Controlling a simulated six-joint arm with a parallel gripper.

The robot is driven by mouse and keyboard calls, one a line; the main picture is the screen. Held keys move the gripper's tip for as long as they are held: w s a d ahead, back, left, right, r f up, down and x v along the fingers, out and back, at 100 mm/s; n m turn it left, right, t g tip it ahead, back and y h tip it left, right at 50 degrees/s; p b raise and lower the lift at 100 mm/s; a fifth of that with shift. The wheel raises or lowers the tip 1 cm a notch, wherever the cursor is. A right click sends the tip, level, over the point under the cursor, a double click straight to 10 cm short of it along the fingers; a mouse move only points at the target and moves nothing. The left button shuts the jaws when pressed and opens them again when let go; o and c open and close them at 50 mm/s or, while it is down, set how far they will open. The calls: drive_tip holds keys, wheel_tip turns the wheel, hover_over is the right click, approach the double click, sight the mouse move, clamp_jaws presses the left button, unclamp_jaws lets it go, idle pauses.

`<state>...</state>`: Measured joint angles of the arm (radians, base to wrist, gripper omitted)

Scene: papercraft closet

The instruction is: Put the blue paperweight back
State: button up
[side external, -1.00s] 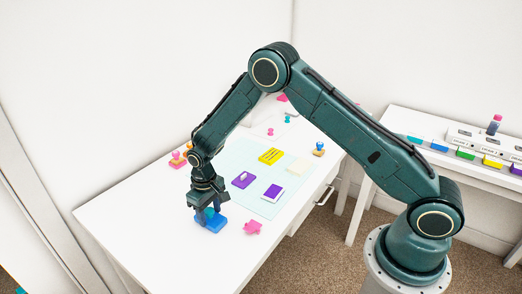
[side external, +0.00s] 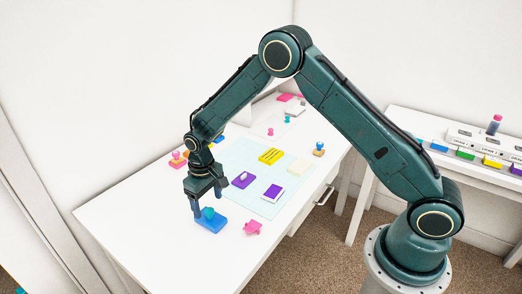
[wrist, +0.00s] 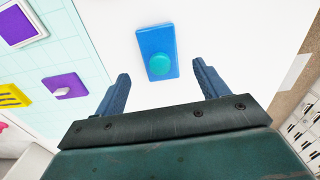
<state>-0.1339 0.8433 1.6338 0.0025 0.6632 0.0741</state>
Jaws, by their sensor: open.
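A blue block (side external: 212,222) with a round teal knob (side external: 208,212) on top lies on the white table near its front left end. It is likely the blue paperweight. My gripper (side external: 208,206) is open above the block, fingers pointing down on either side of the knob. In the wrist view, the blue block (wrist: 154,42) and its teal knob (wrist: 160,64) sit beyond and between the two open fingers (wrist: 163,85), with nothing held. The block appears flat on the table and apart from the fingers, though the exact height gap is hard to tell.
A pink piece (side external: 252,228) lies close to the right of the block. A pale mat (side external: 225,160) bears a yellow block (side external: 271,156) and purple blocks (side external: 243,180). Pink and orange pieces (side external: 178,160) stand behind the gripper. A side table (side external: 465,165) holds coloured blocks and labelled racks.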

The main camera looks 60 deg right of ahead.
wheel_tip(320, 180, up, 8)
drive_tip(key=shift+f, duration=0.2)
idle(0.7)
wheel_tip(320, 180, up, 11)
drive_tip(key=t, duration=0.1)
hover_over(210, 210)
drive_tip(key=s+d, duration=0.2)
drive_tip(key=s, duration=0.3)
drive_tip(key=s+d+r+t, duration=0.2)
drive_tip(key=s+r, duration=0.6)
drive_tip(key=s+d+r+t, duration=0.1)
drive_tip(key=s, duration=0.8)
drive_tip(key=s+d+r+t, duration=0.1)
drive_tip(key=s, duration=0.9)
drive_tip(key=shift+s+d+r+m+t, duration=0.25)
drive_tip(key=shift+d+m+t, duration=0.05)
